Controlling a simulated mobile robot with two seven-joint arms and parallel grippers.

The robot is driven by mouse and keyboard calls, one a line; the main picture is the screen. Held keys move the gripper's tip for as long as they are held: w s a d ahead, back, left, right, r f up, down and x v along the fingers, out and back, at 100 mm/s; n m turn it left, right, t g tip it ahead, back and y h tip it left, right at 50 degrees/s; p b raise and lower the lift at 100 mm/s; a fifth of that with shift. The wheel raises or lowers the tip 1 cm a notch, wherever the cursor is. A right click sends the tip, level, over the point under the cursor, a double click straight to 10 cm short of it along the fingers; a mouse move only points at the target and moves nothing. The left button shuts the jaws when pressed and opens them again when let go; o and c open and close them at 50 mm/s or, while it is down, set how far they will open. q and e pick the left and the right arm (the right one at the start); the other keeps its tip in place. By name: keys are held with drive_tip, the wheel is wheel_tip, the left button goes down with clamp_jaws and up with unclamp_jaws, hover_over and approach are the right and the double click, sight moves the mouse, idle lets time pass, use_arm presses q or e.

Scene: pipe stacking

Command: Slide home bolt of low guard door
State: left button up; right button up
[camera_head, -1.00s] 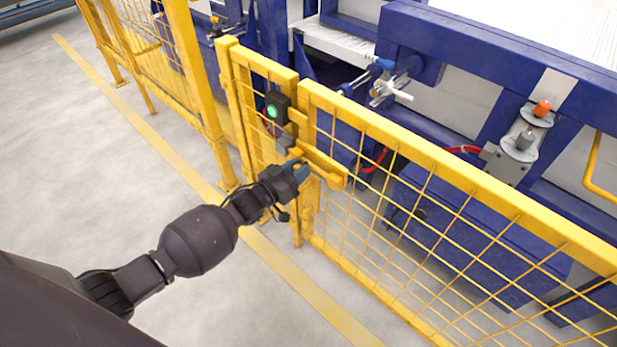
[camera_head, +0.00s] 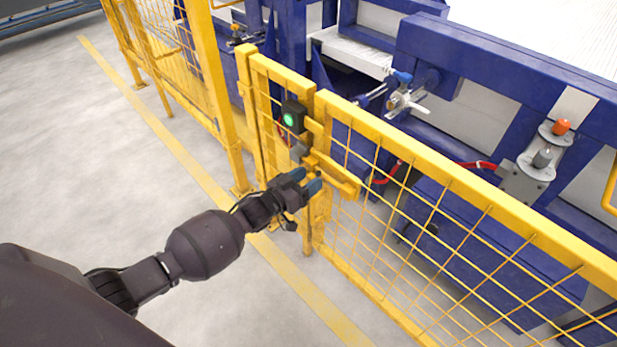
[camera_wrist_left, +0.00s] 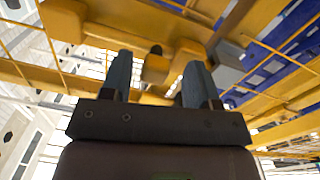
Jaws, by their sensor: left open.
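The low guard door (camera_head: 420,195) is a yellow mesh panel with a yellow top rail. The yellow bolt (camera_head: 335,175) sits at the door's left end, beside a dark switch box with a green light (camera_head: 291,117). My left gripper (camera_head: 309,180) is open just in front of the bolt, apart from it as far as the head view shows. My right gripper is out of view.
A yellow fence post (camera_head: 207,80) and fence panels stand to the left. Blue machinery (camera_head: 450,255) fills the space behind the door. The grey floor (camera_head: 130,160) in front, with a yellow line, is clear.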

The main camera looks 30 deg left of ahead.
use_arm(q)
drive_tip(key=p+v, duration=0.1)
drive_tip(key=v, duration=0.9)
drive_tip(key=shift+p, duration=0.35)
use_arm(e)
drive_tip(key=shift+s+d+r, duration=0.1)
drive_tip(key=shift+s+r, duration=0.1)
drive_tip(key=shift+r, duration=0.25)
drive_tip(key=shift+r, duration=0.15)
use_arm(q)
drive_tip(key=s+d+r+g+y+p, duration=0.1)
drive_tip(key=s+r+g+y+p, duration=0.1)
drive_tip(key=s, duration=0.8)
drive_tip(key=s+d+r+n+g+y+p, duration=0.1)
drive_tip(key=s+p, duration=0.3)
drive_tip(key=s, duration=0.5)
drive_tip(key=s+r+g+y+p, duration=0.2)
drive_tip(key=s+r+y+p, duration=0.1)
drive_tip(key=s, duration=0.7)
drive_tip(key=shift+s+d+r+g+y, duration=0.3)
drive_tip(key=shift+d+r+y, duration=0.1)
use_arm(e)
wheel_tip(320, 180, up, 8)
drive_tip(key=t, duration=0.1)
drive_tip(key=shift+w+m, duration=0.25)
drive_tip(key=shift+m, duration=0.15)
